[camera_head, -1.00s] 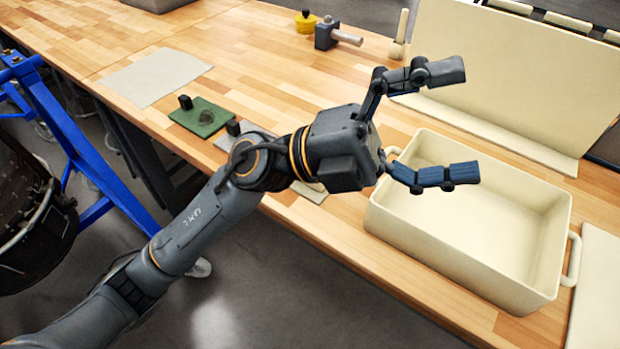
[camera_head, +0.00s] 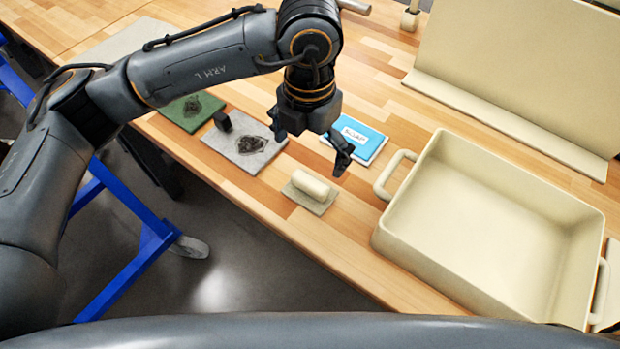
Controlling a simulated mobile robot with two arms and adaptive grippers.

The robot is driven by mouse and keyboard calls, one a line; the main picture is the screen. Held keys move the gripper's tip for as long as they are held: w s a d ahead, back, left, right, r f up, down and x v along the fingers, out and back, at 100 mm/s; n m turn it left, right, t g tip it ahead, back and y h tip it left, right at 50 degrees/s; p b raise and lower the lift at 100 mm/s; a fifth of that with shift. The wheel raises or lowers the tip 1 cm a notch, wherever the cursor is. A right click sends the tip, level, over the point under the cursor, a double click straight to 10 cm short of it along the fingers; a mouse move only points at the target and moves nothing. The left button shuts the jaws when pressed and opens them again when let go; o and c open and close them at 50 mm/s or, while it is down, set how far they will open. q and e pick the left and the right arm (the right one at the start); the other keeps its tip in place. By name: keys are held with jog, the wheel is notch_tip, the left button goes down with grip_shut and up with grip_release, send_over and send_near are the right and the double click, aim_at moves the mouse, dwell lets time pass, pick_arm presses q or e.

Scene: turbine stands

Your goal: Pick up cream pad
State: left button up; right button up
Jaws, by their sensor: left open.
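A small cream pad (camera_head: 325,206) lies on the wooden bench near its front edge, with a cream cylinder (camera_head: 311,185) lying on top. My left gripper (camera_head: 310,148) points down above the bench, just behind the cream pad in the picture. It is open, with its dark fingers spread and nothing between them. It looks apart from the pad, but its exact height cannot be told. My right gripper is not in view.
A blue and white soap packet (camera_head: 362,138) lies beside the gripper. A grey pad (camera_head: 243,152) with a dark smudge and a green pad (camera_head: 187,113) lie to the left. A large cream tray (camera_head: 440,250) stands to the right, with a cream panel (camera_head: 520,70) behind.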

pick_arm(q)
send_over(310, 181)
notch_tip(310, 181, down, 4)
jog(key=shift+f+p, duration=0.25)
jog(key=shift+p, duration=0.1)
jog(key=shift+f+p, duration=0.55)
jog(key=shift+f, duration=0.35)
notch_tip(310, 181, down, 4)
jog(key=shift+r+p, duration=0.2)
jog(key=shift+p, duration=0.4)
jog(key=shift+w+f, duration=0.1)
jog(key=shift+f, duration=0.1)
jog(key=c, duration=1)
jog(key=shift+c, duration=1.1)
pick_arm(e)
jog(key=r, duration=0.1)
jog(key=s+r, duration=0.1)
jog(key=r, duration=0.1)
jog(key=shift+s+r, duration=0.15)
